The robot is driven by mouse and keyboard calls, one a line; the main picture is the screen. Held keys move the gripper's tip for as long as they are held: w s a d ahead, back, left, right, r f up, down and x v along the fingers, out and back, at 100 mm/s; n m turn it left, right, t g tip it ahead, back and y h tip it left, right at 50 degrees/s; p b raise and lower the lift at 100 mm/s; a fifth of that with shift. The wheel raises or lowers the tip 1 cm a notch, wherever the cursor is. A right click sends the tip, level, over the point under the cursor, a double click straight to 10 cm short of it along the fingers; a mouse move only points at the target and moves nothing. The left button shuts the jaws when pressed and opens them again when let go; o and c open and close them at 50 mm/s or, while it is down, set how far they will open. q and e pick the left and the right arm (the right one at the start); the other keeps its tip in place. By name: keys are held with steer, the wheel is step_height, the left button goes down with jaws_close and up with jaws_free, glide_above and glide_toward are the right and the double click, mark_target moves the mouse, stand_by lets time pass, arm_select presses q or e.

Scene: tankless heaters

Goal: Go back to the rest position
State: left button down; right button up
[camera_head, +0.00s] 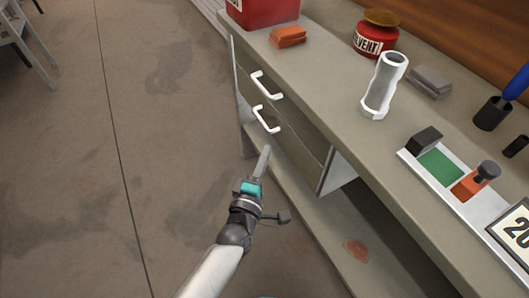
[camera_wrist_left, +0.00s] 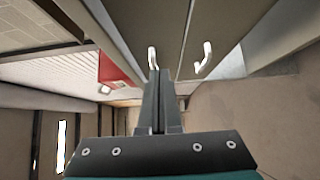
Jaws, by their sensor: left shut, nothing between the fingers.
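My left gripper (camera_head: 265,153) is shut and empty in the head view, in front of the workbench's drawers. Its fingertips are just below the lower white drawer handle (camera_head: 266,119); I cannot tell whether they are clear of the drawer front. The upper white handle (camera_head: 266,85) is above it. In the left wrist view the shut fingers (camera_wrist_left: 160,75) point toward the bench, with the two handles beyond their tips, one at left (camera_wrist_left: 152,57) and one at right (camera_wrist_left: 203,58). Both drawers look closed. My right gripper is in neither view.
The workbench top (camera_head: 330,95) carries a red box (camera_head: 262,12), an orange block (camera_head: 288,36), a red solvent can (camera_head: 375,40), a grey-white tube (camera_head: 384,86) and a tray (camera_head: 465,208). A lower shelf (camera_head: 330,225) lies under the drawers. The floor (camera_head: 160,120) to the left is open.

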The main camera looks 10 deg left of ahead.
arm_select(q)
steer(key=shift+s, duration=0.15)
steer(key=s+a+f+m+g+p, duration=0.1)
steer(key=s+a+f+m+g, duration=0.2)
steer(key=f, duration=0.4)
steer(key=s+a+f+m+g, duration=0.1)
steer(key=s+f+m+g, duration=0.2)
steer(key=f, duration=0.4)
steer(key=s+a+f+m+g+p, duration=0.1)
steer(key=s+a+f+m, duration=0.3)
steer(key=f, duration=0.3)
steer(key=s+a+f+m+g+y, duration=0.1)
steer(key=s+a+f+m+g, duration=0.1)
steer(key=s, duration=0.6)
steer(key=s+a+f+m+g+y, duration=0.1)
steer(key=s+a+f+m+g, duration=0.2)
steer(key=s+a+f, duration=0.2)
steer(key=s+a+f+m+g+y+p, duration=0.1)
steer(key=s+a+f+m+g+y, duration=0.1)
steer(key=s, duration=0.9)
step_height(320, 180, down, 4)
steer(key=shift+a+r+m+g, duration=0.25)
steer(key=shift+a+m+g, duration=0.35)
steer(key=shift+a, duration=0.55)
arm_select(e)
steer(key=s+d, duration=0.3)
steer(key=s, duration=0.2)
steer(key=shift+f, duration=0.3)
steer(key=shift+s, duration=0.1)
